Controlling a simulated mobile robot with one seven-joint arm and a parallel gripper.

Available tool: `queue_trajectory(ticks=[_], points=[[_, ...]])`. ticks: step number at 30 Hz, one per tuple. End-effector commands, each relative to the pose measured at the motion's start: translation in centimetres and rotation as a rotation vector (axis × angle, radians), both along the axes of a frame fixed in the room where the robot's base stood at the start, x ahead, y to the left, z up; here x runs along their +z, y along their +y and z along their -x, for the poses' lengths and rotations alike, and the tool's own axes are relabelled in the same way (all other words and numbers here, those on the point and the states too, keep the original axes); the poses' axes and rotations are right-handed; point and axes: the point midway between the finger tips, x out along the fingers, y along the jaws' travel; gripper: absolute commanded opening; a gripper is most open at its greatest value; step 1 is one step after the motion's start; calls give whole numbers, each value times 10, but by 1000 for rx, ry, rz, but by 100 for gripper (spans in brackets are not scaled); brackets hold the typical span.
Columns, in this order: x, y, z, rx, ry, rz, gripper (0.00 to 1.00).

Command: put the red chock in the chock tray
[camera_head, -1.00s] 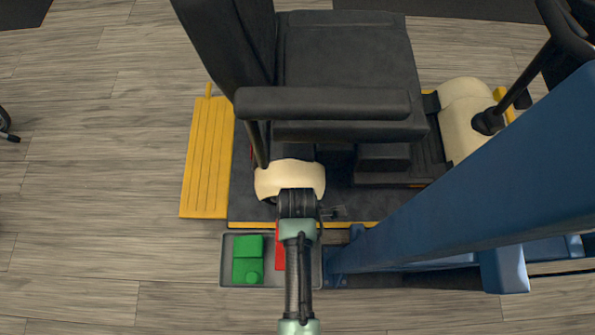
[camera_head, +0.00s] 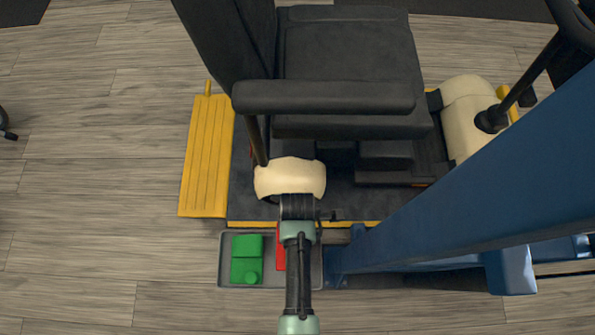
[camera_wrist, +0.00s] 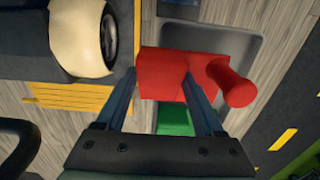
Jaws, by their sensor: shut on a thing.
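The red chock (camera_wrist: 163,72) sits between the fingers of my gripper (camera_wrist: 158,80) in the wrist view; its round knob points right. My gripper is shut on it. In the head view a strip of the red chock (camera_head: 280,252) shows beside my arm, which hides the rest. It is over the grey chock tray (camera_head: 222,262), whose corner also shows in the wrist view (camera_wrist: 240,45). In the wrist view its left end overlaps the tray's edge. I cannot tell whether it touches the tray floor.
A green chock (camera_head: 246,262) lies in the tray's left part, partly hidden in the wrist view (camera_wrist: 174,121). The scooter with a black seat (camera_head: 345,60) and cream wheel cover (camera_head: 290,178) stands just behind the tray. A blue beam (camera_head: 470,170) rises at right.

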Motion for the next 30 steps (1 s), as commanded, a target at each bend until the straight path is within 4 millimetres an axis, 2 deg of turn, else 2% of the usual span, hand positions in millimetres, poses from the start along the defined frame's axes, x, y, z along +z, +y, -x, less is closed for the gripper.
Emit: queue_trajectory(ticks=[1,2,6,14,17,20,30], points=[[1,0,-1,0,-2,0,0],[0,0,0,0,-1,0,73],[1,0,-1,0,-1,0,98],[1,0,-1,0,-1,0,99],[8,0,-1,0,-2,0,99],[23,0,-1,0,-3,0,99],[98,0,-1,0,-3,0,99]])
